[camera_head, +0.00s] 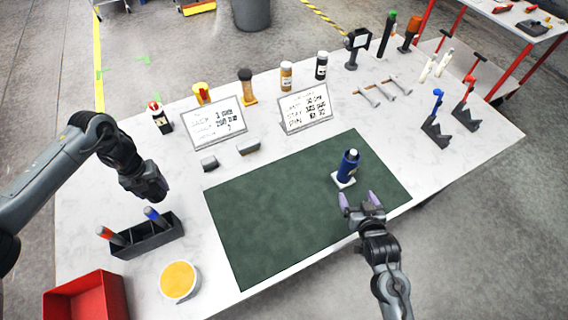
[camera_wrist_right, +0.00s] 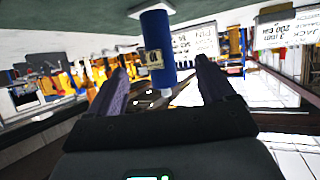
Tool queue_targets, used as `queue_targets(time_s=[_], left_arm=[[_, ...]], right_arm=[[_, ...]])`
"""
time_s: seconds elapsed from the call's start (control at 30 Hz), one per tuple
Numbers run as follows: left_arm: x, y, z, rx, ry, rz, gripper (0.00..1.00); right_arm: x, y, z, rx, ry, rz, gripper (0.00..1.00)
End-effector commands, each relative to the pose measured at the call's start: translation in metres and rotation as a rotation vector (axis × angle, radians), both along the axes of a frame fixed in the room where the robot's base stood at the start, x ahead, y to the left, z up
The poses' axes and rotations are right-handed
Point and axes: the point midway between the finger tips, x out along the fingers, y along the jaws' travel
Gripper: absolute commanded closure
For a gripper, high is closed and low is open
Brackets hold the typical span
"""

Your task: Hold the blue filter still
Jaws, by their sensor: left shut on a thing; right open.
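In the right wrist view, inverted, the filter (camera_wrist_right: 155,42) shows beyond and between the spread purple fingers (camera_wrist_right: 160,85), with no visible contact. My left gripper (camera_head: 155,194) is shut above the black holder; what it grips is hidden.
A black holder (camera_head: 150,240) with a blue and an orange handle stands at left. A yellow-topped tub (camera_head: 179,281) and a red bin (camera_head: 86,298) are near the front left. Signs (camera_head: 214,124), bottles and tools line the back. The mat around the filter is clear.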

Motion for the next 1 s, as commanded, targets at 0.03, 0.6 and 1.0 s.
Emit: queue_targets(time_s=[0.03,0.6,1.0], left_arm=[[-0.004,0.009,-0.003,0.002,0.001,-0.014,0.62],[-0.011,0.025,-0.007,0.01,-0.001,-0.05,0.62],[-0.011,0.025,-0.01,0.01,-0.001,-0.049,0.62]], right_arm=[[0.009,0.0,0.004,0.001,-0.019,-0.001,0.17],[0.025,0.0,0.013,0.002,-0.055,-0.001,0.17],[0.071,0.004,-0.006,0.002,-0.055,0.0,0.17]])
